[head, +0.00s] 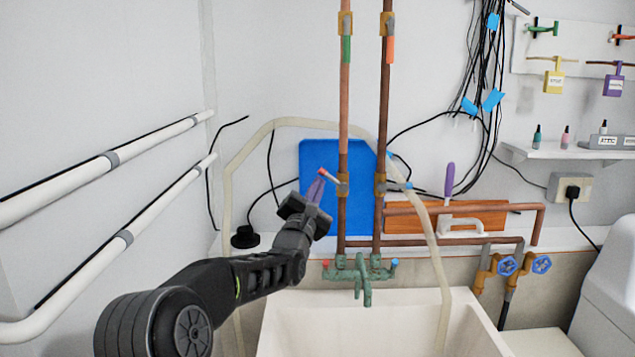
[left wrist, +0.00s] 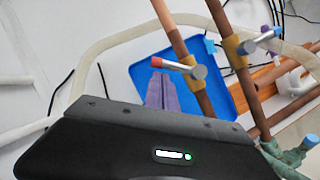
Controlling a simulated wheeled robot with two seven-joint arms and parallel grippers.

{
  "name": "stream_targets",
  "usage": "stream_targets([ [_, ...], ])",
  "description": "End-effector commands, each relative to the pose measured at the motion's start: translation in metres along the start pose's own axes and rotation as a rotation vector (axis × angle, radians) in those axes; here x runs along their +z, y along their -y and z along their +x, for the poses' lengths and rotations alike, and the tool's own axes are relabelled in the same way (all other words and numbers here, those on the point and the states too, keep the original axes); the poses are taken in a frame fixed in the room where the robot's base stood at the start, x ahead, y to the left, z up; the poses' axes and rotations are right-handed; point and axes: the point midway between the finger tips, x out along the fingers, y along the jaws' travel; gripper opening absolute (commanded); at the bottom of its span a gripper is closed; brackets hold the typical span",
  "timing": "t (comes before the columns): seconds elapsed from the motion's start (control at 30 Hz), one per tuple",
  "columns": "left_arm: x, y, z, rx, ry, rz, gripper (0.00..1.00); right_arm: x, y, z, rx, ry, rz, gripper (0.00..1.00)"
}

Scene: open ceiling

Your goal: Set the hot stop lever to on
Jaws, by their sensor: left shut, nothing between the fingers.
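The hot stop lever (head: 328,177) has a red handle on a metal valve on the left copper pipe (head: 341,220). The handle sticks out to the left of the pipe, across it, tilted slightly. It also shows in the left wrist view (left wrist: 172,64). My left gripper (head: 317,184) has purple fingers, shut and empty, pointing up at the handle's outer end. In the left wrist view the fingertips (left wrist: 158,76) are just below the red tip; I cannot tell whether they touch. My right gripper is not in view.
A blue-handled lever (left wrist: 265,39) sits on the right pipe. A blue board (head: 317,215) is behind the left pipe. A pale hose (head: 236,163) loops around the pipes. Below are a green tap (head: 363,280) and white sink (head: 300,310). White pipes (head: 120,157) run along the left wall.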

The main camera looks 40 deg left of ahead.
Motion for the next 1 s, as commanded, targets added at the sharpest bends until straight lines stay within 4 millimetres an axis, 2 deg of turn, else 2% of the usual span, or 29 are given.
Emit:
stream_targets([
  [1.0,0.0057,-0.0022,0.0020,-0.033,0.000,0.072,0.00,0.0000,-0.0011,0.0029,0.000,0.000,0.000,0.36],
])
